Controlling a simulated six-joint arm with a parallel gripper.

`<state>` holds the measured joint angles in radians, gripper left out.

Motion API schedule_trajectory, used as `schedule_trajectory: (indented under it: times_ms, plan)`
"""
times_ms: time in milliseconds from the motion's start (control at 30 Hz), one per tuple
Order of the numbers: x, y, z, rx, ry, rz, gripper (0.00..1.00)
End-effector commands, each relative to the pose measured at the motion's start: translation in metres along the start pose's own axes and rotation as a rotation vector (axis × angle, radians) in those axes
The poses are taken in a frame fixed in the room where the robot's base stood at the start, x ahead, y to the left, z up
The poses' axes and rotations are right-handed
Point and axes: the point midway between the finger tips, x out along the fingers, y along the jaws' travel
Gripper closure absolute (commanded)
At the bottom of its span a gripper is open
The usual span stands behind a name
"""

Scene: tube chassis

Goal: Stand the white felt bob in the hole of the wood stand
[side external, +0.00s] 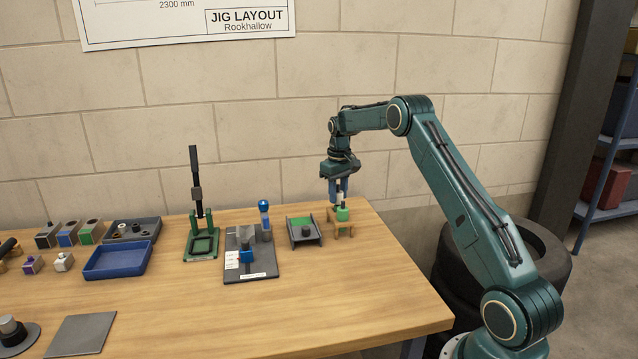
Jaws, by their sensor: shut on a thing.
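My gripper (341,199) points down at the back right of the table and is shut on a small white piece, which looks like the white felt bob (340,198). Most of the piece is hidden between the fingers. Directly below it is a green part (343,214), at the top of the small wood stand (338,230). I cannot tell whether the green part belongs to the held piece or to the stand. The stand's hole is hidden. I cannot tell whether the white piece touches what is below it.
Further left are a grey board with blue parts (262,268), a green lever press (201,240) and a blue tray (103,274). The table's front right is clear.

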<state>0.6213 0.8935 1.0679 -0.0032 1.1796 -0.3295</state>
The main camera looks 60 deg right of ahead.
Motion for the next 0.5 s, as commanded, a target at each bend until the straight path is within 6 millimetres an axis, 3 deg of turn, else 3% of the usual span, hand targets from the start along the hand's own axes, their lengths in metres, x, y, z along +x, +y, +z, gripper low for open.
schedule_trajectory:
  times_ms: [500]
  plan:
    - [0.011,0.000,0.000,0.000,0.000,0.000,0.93]
